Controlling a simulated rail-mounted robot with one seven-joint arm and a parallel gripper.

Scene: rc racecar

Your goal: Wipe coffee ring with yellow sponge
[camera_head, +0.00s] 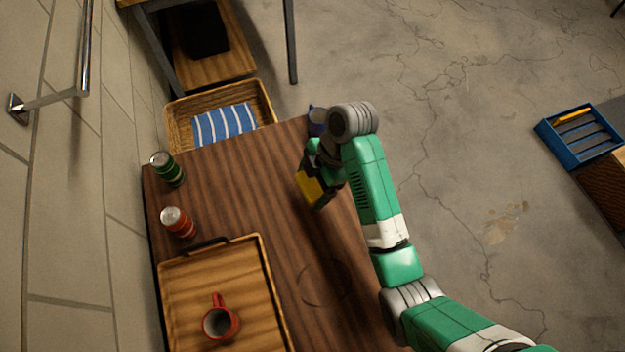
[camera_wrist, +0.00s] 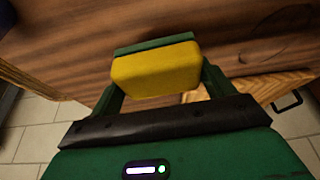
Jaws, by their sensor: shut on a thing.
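The yellow sponge (camera_head: 310,188) is held in my gripper (camera_head: 318,182), near the far right part of the wooden table in the head view. In the wrist view the sponge (camera_wrist: 156,72) sits between the green fingers of my gripper (camera_wrist: 156,68), which is shut on it. I cannot tell whether the sponge touches the table. The coffee ring (camera_head: 327,283) is a faint dark circle on the table, right of the tray and apart from the sponge. It also shows as a dark arc (camera_wrist: 277,40) at the upper right of the wrist view.
A wooden tray (camera_head: 185,305) with a red mug (camera_head: 220,322) stands at the table's near left. A red can (camera_head: 177,222) and a green can (camera_head: 167,169) stand along the left edge. A wicker basket (camera_head: 264,100) with a striped cloth (camera_head: 224,123) lies beyond the table (camera_head: 235,185).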

